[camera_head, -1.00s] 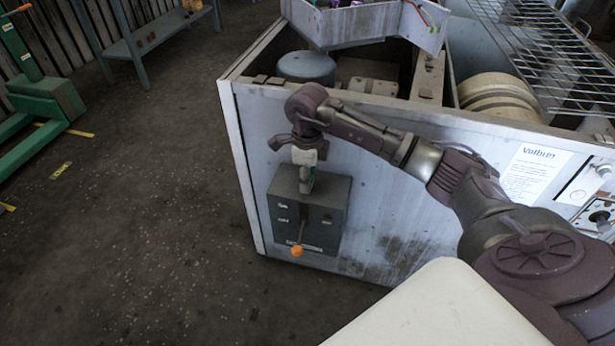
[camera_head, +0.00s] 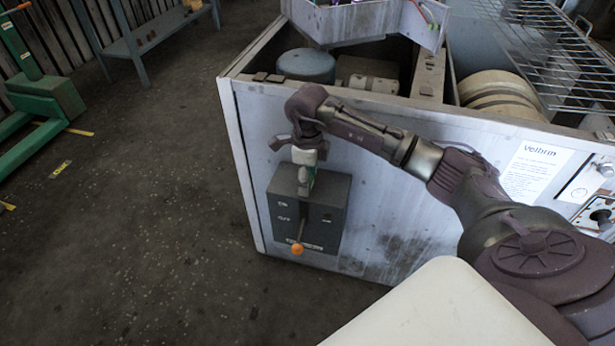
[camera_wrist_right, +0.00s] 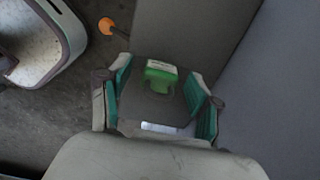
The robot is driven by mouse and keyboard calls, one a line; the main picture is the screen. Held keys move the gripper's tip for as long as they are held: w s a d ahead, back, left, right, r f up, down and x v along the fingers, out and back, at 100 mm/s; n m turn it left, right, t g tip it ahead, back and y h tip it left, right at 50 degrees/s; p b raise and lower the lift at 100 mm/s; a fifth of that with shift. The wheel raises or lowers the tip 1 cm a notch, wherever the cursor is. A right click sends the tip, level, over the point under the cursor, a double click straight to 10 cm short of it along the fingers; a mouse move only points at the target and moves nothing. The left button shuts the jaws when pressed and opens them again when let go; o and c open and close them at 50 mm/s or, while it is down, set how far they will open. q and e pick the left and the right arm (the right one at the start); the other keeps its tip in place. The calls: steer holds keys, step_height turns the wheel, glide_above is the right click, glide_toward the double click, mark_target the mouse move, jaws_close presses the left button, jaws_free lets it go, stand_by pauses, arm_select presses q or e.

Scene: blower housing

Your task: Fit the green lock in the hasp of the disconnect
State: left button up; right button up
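The disconnect (camera_head: 334,215) is a dark grey box on the front of the pale metal housing. Its lever ends in an orange knob (camera_head: 297,249), which also shows in the right wrist view (camera_wrist_right: 106,25). My right gripper (camera_head: 308,180) points down at the top of the disconnect. In the right wrist view its teal-padded fingers stand apart, with the green lock (camera_wrist_right: 160,76) between them and a gap on each side. The lock appears to be at the disconnect, but I cannot tell whether it sits in the hasp. The hasp is not clearly visible. My left gripper is out of view.
The housing (camera_head: 245,130) is open on top, with a blue-grey round part (camera_head: 306,66) inside. A wire rack (camera_head: 550,45) lies at the right. A green lifting device (camera_head: 45,100) stands at the far left.

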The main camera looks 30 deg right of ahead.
steer(key=shift+r, duration=6)
